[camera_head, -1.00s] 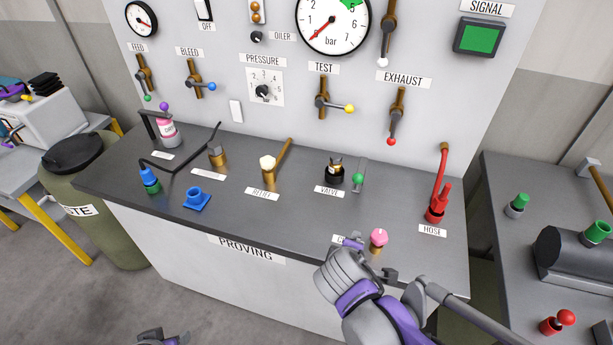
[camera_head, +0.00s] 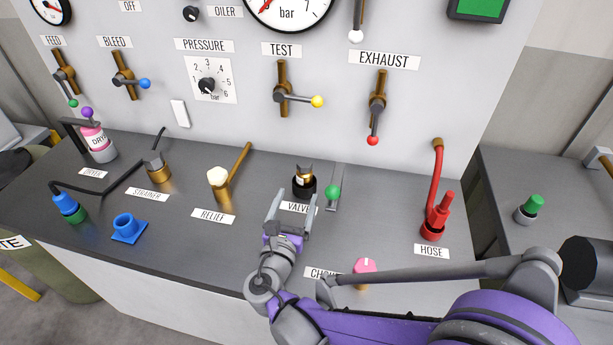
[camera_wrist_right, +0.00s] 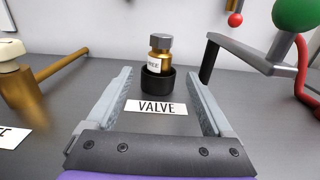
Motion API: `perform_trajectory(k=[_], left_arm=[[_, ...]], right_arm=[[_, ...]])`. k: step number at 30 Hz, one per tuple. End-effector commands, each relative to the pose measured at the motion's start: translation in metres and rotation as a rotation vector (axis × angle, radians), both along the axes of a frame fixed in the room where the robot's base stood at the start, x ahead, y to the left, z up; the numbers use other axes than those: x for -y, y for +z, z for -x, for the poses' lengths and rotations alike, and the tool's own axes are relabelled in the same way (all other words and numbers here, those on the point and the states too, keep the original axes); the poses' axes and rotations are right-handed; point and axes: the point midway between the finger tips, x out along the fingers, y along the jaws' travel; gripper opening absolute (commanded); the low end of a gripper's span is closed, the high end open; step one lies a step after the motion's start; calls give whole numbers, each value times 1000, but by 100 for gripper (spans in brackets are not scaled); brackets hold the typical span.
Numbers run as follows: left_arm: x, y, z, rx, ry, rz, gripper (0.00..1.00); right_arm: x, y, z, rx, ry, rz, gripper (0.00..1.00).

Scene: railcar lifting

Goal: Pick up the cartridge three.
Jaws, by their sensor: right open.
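Cartridge three (camera_head: 304,174) is a small brass cylinder with a dark grey cap and a white label. It stands upright in a black round socket (camera_head: 304,189) behind the VALVE label. In the right wrist view the cartridge (camera_wrist_right: 160,56) is straight ahead, and its label is partly readable, ending in "REE". My right gripper (camera_head: 291,203) is open and empty, just in front of the socket. Its two fingers point at the cartridge, one to each side, with a gap before it. My left gripper is out of view.
A green-knobbed lever (camera_head: 333,192) stands close right of the socket. The brass relief fitting (camera_head: 219,184) with its handle is to the left. The red hose fitting (camera_head: 437,219) is farther right. A pink choke knob (camera_head: 365,267) sits near my right arm.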

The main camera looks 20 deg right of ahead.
Motion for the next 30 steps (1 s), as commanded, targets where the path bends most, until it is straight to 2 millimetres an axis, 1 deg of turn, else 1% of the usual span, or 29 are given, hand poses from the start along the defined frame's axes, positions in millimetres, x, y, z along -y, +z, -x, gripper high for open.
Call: perform_trajectory(k=[1, 6, 14, 22, 25, 30], left_arm=[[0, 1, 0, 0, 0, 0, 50], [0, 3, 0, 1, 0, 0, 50], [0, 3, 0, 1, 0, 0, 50], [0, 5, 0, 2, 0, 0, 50], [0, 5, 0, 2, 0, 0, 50], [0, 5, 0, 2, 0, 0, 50]], right_arm=[[7, 1, -7, 0, -4, 1, 86], [22, 2, -28, 1, -4, 0, 86], [32, 1, -41, 1, -2, -2, 86], [55, -1, -72, 0, -3, -2, 86], [58, -2, -77, 0, -2, -3, 86], [58, -2, -77, 0, 0, -3, 86]])
